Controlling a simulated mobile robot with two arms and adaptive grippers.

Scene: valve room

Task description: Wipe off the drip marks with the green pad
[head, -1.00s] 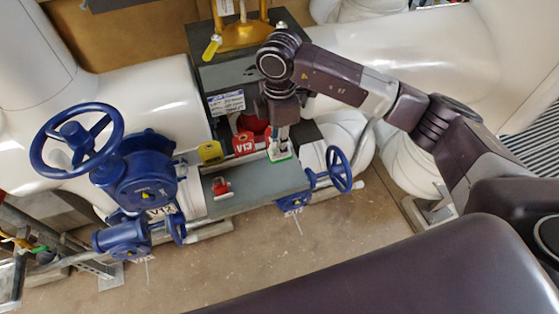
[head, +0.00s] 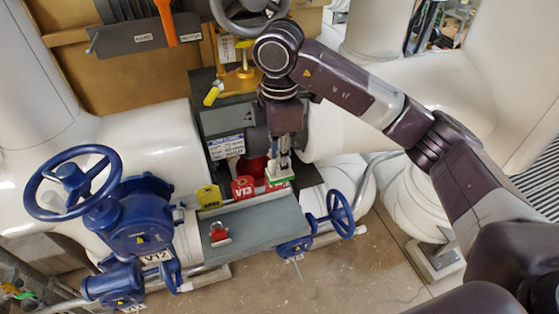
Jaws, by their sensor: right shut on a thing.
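My right gripper (head: 283,158) comes down from above and is shut on a pad with a green lower edge (head: 280,178), seen partly below the fingers. The pad is over the back right part of the grey shelf (head: 255,223), beside the red V13 tag block (head: 243,187). I cannot tell whether the pad touches the surface under it. I cannot make out any drip marks in this view; the gripper and pad hide part of the shelf's back edge. My left gripper is not in view.
A red padlock-like piece (head: 219,232) lies on the shelf, and a yellow tag block (head: 208,196) stands behind it. Blue handwheels (head: 72,183) (head: 340,214) flank the shelf. A yellow-handled lever (head: 213,94) and a grey handwheel (head: 250,12) are behind.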

